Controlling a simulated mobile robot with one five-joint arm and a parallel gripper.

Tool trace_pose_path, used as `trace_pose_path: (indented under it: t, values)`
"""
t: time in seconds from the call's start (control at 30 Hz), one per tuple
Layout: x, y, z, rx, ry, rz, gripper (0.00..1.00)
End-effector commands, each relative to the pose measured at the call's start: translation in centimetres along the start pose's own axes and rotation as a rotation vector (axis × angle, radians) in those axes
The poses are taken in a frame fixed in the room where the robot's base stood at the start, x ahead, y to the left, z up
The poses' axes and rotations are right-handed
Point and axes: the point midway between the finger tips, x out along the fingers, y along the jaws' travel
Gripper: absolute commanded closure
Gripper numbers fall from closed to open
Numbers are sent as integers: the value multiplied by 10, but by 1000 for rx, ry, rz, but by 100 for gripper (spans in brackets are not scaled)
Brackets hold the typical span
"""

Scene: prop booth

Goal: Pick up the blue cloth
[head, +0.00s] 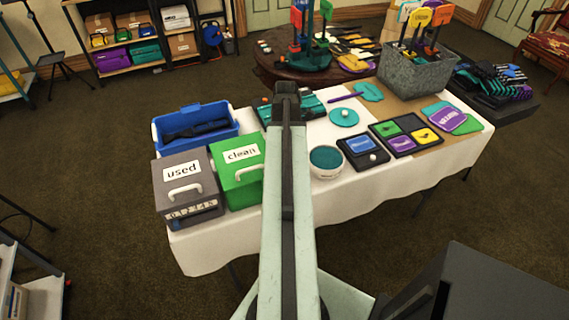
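No blue cloth can be told for certain.
Behind stands a round dark table (270,72). My arm hides part of the tabletop.

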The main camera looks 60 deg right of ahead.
Motion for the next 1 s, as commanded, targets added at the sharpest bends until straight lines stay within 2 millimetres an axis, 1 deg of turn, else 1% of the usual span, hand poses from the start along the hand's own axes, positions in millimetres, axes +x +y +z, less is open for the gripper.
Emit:
trace_pose_path:
  t: [0.03, 0.07, 0.13, 0.3, 0.33, 0.37, 0.4, 0.47, 0.5, 0.53, 0.6, 0.83, 0.93, 1.0]
  values:
    - [18, 0, 0, 0, 0, 0, 29]
    - [21, 0, 0, 0, 0, 0, 29]
    - [23, 0, 0, 0, 0, 0, 29]
    - [19, 0, 0, 0, 0, 0, 29]
    - [19, 0, 0, 0, 0, 0, 32]
    - [19, 0, 0, -1, 0, 0, 40]
    - [19, 0, 0, -1, 0, 0, 51]
    - [19, 0, 0, -1, 0, 0, 68]
    - [19, 0, 0, -1, 0, 0, 79]
    - [19, 0, 0, -1, 0, 0, 88]
    - [19, 0, -1, -1, 0, 0, 100]
    - [16, 0, -1, -2, 0, 0, 100]
    - [8, 0, -1, -2, 0, 0, 100]
    - [-2, 0, -1, -2, 0, 0, 100]
